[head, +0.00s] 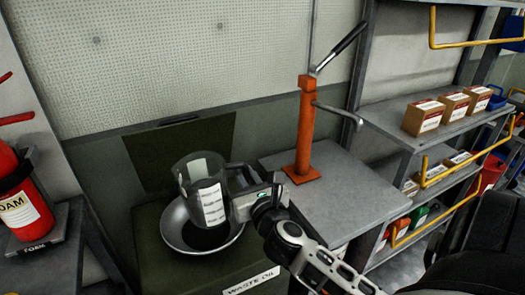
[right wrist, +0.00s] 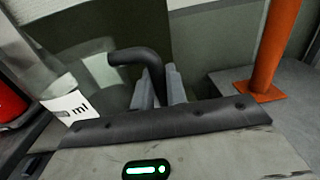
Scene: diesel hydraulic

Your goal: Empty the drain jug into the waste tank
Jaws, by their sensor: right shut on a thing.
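The drain jug (head: 186,176) is clear, with a white printed label, and is held over the metal funnel bowl (head: 173,231) on top of the dark green waste tank (head: 160,273). It leans a little to the left in the head view; I see no liquid stream and cannot tell its fill. My right gripper (head: 240,186) is shut on the jug's handle, from the jug's right side. In the right wrist view the dark handle (right wrist: 135,56) passes between the fingers (right wrist: 160,88), and the label (right wrist: 75,108) shows at left. The bowl's dark centre is partly hidden. My left gripper is out of view.
An orange hand pump (head: 305,130) with a lever stands on the grey cabinet (head: 335,200) right of the tank. A red foam extinguisher (head: 22,195) stands at left. Shelves with boxes (head: 424,117) and yellow rails are at right. A wall is close behind.

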